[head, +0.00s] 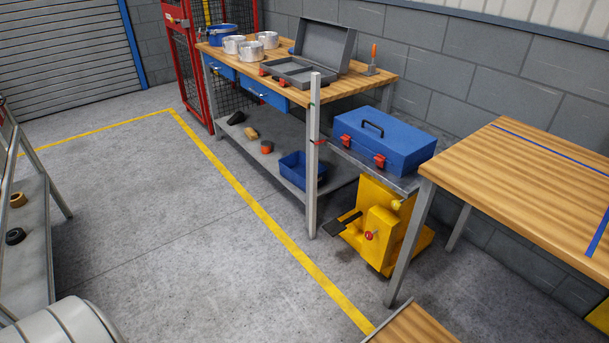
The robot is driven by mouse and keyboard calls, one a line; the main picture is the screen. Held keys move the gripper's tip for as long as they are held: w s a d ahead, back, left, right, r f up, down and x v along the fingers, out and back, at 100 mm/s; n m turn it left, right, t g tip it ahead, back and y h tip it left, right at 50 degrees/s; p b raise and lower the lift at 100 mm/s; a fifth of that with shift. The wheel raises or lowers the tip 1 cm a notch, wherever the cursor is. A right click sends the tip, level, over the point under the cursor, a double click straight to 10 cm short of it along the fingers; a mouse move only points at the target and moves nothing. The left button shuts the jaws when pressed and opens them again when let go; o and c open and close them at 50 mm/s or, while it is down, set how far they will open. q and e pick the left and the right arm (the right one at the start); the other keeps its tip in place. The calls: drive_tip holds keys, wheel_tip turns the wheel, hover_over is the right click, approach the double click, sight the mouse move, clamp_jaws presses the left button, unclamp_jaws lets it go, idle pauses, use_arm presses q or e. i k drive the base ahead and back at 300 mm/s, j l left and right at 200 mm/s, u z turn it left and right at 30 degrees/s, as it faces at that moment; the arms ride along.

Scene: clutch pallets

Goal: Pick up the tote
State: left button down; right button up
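A small open blue bin (293,172), the thing that looks most like a tote, stands on the grey lower shelf (240,148) of the wooden workbench (330,91). A bench leg hides part of its right side. A closed blue toolbox (390,138) with a black handle and red latches sits on a metal surface right of the bench. Neither of my grippers shows in the head view.
An open grey case (320,48), silver pots (268,39) and a blue bucket (222,35) stand on the bench. A yellow machine (380,220) is under the toolbox. A wooden table (520,185) is at right. Floor left of the yellow line (240,195) is mostly clear.

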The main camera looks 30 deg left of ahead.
sight(292, 166)
drive_tip(key=i+j+u, duration=0.25)
drive_tip(key=j+u, duration=0.15)
drive_tip(key=i+j+u, duration=0.35)
drive_tip(key=j, duration=0.2)
drive_tip(key=i+j+u, duration=0.65)
drive_tip(key=i, duration=0.35)
drive_tip(key=i+j+u, duration=0.2)
drive_tip(key=i, duration=0.45)
drive_tip(key=i+j+u, duration=0.25)
drive_tip(key=i, duration=0.35)
drive_tip(key=i+z, duration=0.4)
drive_tip(key=i+j+z, duration=0.25)
drive_tip(key=i+z, duration=0.15)
drive_tip(key=i, duration=0.15)
drive_tip(key=i+j+z, duration=0.8)
